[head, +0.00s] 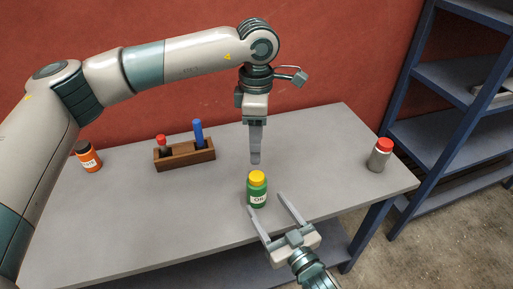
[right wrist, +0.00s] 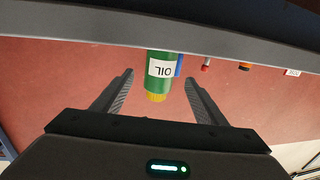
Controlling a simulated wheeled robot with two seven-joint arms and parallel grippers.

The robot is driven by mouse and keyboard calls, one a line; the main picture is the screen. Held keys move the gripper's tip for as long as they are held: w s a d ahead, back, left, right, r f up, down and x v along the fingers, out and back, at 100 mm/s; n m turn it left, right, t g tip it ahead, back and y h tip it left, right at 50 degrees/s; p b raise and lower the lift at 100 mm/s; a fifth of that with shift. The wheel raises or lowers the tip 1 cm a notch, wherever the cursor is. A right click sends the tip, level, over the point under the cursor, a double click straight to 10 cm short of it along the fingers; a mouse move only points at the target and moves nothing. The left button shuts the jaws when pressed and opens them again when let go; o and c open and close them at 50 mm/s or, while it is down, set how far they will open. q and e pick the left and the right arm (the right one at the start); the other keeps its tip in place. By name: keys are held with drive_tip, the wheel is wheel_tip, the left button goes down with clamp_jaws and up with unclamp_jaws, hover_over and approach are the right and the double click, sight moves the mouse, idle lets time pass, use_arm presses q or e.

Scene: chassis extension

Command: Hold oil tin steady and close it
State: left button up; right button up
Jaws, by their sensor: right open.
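The oil tin (head: 257,198) is green with a white "OIL" label and stands upright near the table's front edge. Its yellow cap (head: 257,177) sits on top. My left gripper (head: 255,160) points straight down above the cap, with a small gap. Its fingers are seen edge-on, so their opening cannot be told. My right gripper (head: 266,202) is open and empty, reaching in from the front right. In the right wrist view the tin (right wrist: 159,68) appears upside down, in line with the gap between the open fingers, near their tips.
A wooden holder (head: 185,154) with a red-topped and a blue item stands behind left on the grey table (head: 330,150). An orange jar (head: 88,160) is at far left. A grey jar with a red lid (head: 380,156) is at right. Blue shelving (head: 440,80) stands beyond.

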drive_tip(key=b+v, duration=0.1)
drive_tip(key=v, duration=0.9)
drive_tip(key=shift+s+b, duration=0.25)
drive_tip(key=shift+b, duration=0.1)
drive_tip(key=shift+s+d, duration=0.1)
drive_tip(key=shift+d, duration=0.05)
